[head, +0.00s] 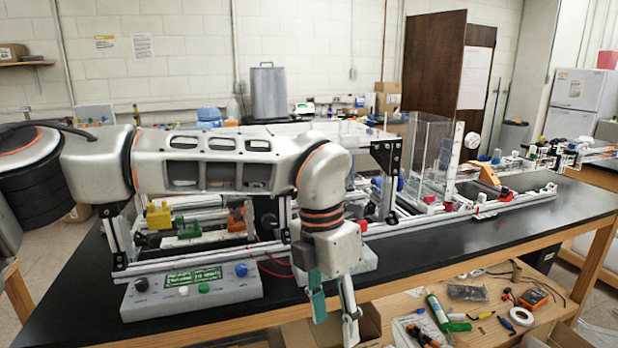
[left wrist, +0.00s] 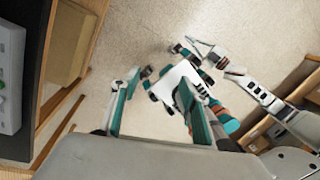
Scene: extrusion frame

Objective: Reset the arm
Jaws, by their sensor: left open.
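My left arm comes in from the left in the head view and bends down at the wrist in front of the bench. My left gripper (head: 333,304) points down by the bench's front edge, above the lower wooden table. It is open, its two teal-padded fingers apart with nothing between them. In the left wrist view the left gripper (left wrist: 153,105) is also open, with pale floor and parts of a white, teal and black machine beyond it.
The black bench (head: 465,232) carries an extrusion frame (head: 430,215) and a grey control box (head: 190,288) behind my left arm. The lower wooden table (head: 410,300) holds a green tube (head: 437,310), a white tape roll (head: 521,316) and several tools. An open cardboard box sits under my gripper.

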